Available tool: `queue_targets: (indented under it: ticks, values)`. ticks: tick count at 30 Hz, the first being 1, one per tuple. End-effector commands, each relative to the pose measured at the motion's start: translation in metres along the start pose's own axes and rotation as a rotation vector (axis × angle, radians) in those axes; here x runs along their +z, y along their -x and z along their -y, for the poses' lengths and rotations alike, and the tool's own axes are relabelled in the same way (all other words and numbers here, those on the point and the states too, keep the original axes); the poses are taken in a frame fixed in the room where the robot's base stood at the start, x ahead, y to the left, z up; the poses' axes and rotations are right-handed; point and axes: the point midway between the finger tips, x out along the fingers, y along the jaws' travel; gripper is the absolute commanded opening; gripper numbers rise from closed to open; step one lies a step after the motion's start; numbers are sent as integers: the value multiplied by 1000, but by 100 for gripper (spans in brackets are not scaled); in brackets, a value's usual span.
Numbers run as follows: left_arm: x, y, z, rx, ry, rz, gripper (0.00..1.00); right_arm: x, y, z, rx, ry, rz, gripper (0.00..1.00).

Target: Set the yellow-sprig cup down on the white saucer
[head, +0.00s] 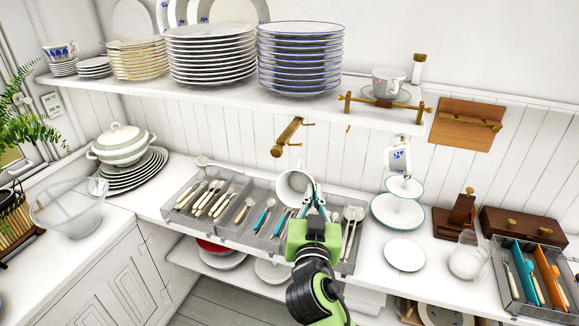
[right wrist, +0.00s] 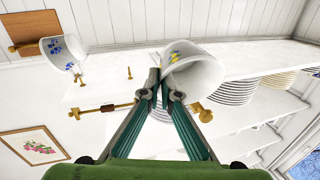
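The yellow-sprig cup (head: 294,184) is white and hangs above the cutlery trays, in my right gripper (head: 315,212). In the right wrist view the cup (right wrist: 195,78) shows its yellow flowers, and the fingertips (right wrist: 165,92) are closed together at its side. Whether they grip the handle or the wall I cannot tell. The cup looks tilted, its opening partly facing the head camera. A plain white saucer (head: 405,254) lies empty on the counter, to the right of the gripper. My left gripper is not in view.
A tiered stand (head: 397,213) is behind the saucer. A blue-flowered cup (head: 398,158) hangs above it from the shelf. A glass jug (head: 468,257) and a cutlery caddy (head: 532,278) stand to the right. Clear cutlery trays (head: 220,233) lie below the held cup.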

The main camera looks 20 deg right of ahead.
Motion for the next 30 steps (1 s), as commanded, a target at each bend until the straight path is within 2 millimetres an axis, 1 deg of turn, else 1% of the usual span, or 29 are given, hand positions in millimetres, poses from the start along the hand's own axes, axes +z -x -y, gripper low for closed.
queue_targets:
  ticks: [18,30]
  values:
    - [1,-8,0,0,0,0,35,0,23,6,0,0,-2,0]
    - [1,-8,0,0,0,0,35,0,25,6,-1,1,-2,0]
